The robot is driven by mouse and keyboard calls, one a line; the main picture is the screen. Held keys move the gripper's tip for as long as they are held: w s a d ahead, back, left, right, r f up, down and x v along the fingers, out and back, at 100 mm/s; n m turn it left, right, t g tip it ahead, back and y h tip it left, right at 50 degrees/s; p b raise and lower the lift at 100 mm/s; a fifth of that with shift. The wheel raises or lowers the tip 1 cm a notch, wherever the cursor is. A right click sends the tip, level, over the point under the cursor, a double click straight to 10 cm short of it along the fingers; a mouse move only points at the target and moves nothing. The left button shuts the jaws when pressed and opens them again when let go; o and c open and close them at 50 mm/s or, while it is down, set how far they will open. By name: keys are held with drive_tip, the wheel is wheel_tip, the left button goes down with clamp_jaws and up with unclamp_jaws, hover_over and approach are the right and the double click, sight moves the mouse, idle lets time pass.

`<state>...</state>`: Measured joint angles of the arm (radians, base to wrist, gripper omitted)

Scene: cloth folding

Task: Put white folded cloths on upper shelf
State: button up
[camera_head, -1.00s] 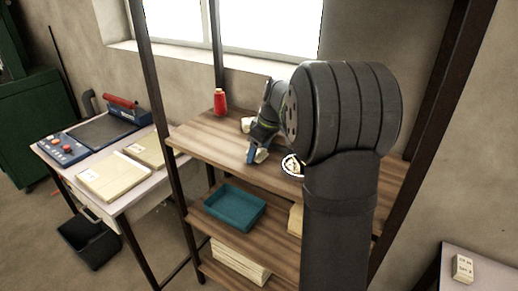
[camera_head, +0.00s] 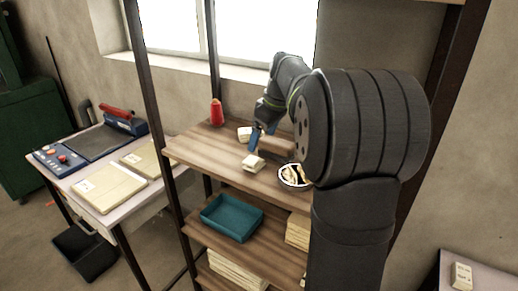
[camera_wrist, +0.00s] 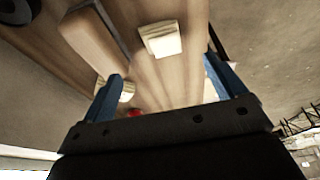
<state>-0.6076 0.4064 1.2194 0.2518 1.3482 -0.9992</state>
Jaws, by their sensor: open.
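One small white folded cloth (camera_head: 253,163) lies on the upper shelf (camera_head: 195,146), near its front edge. A second white folded cloth (camera_head: 245,133) lies further back. My gripper (camera_head: 262,136) is above the shelf, with its blue fingers open and apart from the nearer cloth. In the wrist view, my gripper (camera_wrist: 163,66) has its fingers spread with nothing held between them. One cloth (camera_wrist: 160,38) shows beyond the fingertips, and another (camera_wrist: 127,92) is partly hidden by the left finger.
A red spool (camera_head: 216,112) stands at the shelf's back left. A round dish (camera_head: 294,177) and a brown block (camera_head: 277,145) sit on the right. A teal tray (camera_head: 231,217) is below. A small pale stack (camera_head: 462,276) lies on the right-hand table.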

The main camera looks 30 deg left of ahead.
sight(255, 160)
drive_tip(key=shift+v, duration=1.2)
drive_tip(key=x, duration=1.2)
drive_tip(key=shift+f, duration=0.1)
wheel_tip(255, 160, up, 2)
drive_tip(key=shift+r, duration=0.85)
